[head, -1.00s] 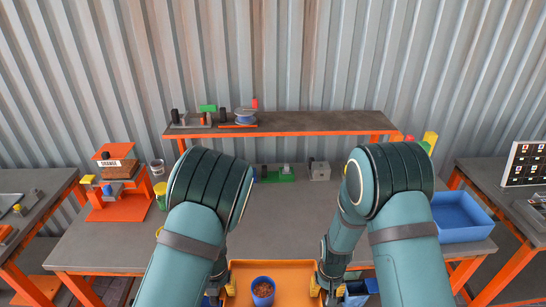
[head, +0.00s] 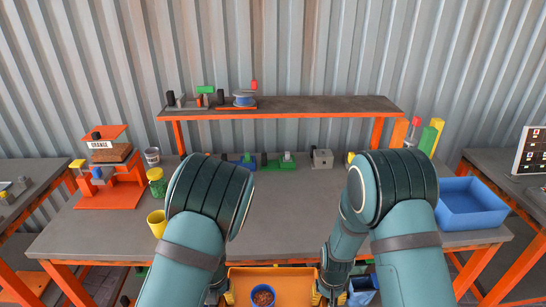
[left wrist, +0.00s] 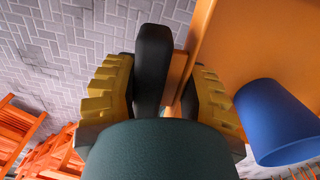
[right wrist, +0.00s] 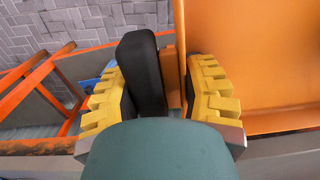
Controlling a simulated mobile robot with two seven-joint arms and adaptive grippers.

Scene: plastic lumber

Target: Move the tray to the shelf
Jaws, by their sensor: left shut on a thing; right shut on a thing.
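The orange tray (head: 290,275) is at the bottom centre of the head view, with a blue cup (head: 263,297) of brown bits in it. My left gripper (left wrist: 158,92) is shut on a black handle at one side of the tray. My right gripper (right wrist: 158,92) is shut on the black handle at the other side. The tray is held in front of the workbench. The shelf (head: 330,105) is a raised dark board on orange legs at the back of the bench. My arms hide part of the bench.
Fixtures and a spool (head: 244,98) stand on the shelf's left part; its right part is clear. Green and grey fixtures (head: 322,158) sit below it. A yellow cup (head: 157,223) and orange press (head: 110,190) are at left, a blue bin (head: 468,203) at right.

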